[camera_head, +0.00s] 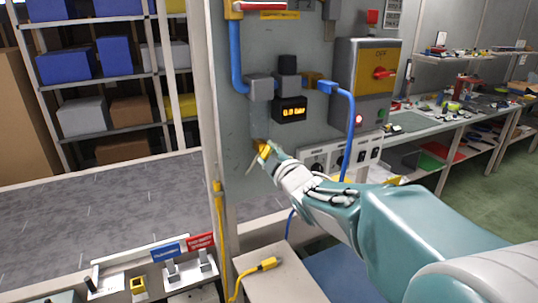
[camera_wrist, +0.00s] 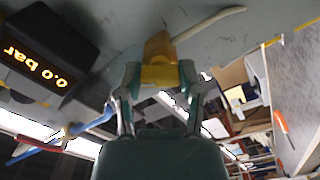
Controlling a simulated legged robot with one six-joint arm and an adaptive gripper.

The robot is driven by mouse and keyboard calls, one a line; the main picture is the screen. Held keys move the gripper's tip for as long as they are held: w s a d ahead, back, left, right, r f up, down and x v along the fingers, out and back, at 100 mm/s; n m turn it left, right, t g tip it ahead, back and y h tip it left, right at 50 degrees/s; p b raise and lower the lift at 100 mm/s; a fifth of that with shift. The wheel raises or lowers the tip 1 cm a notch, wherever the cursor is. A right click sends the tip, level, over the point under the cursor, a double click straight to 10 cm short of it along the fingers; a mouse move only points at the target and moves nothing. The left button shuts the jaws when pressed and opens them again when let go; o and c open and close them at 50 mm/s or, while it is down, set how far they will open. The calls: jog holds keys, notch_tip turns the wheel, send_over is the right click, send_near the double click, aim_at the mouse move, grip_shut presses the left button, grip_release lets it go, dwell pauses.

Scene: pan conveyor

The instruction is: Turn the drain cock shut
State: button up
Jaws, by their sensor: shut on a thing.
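The drain cock's yellow handle (camera_head: 264,149) is low on the grey panel, below the pressure display. In the wrist view the yellow handle (camera_wrist: 158,47) sits between the two fingers of my gripper (camera_wrist: 159,76), which is shut on it. My gripper (camera_head: 271,153) reaches the cock from the lower right in the head view. A pale thin tube (camera_wrist: 212,20) runs off from beside the handle. The cock's body and seat are mostly hidden behind the handle and fingers, so I cannot tell its exact turn.
The display (camera_head: 290,109) reads 0.0 bar. A blue hose (camera_head: 350,130) hangs just right of my gripper, near my arm. A table with a yellow plug (camera_head: 269,263) is below.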

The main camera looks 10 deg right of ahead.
jog(key=n, duration=0.4)
jog(key=shift+f, duration=0.1)
jog(key=shift+n, duration=1.3)
jog(key=shift+f, duration=0.15)
jog(key=o, duration=1.1)
jog(key=shift+a, duration=0.1)
jog(key=shift+o, duration=0.2)
jog(key=shift+a, duration=0.1)
jog(key=shift+s+r, duration=0.15)
jog(key=shift+r, duration=0.05)
jog(key=s+d, duration=0.2)
jog(key=s, duration=0.9)
jog(key=shift+s+d, duration=0.15)
jog(key=shift+s, duration=0.1)
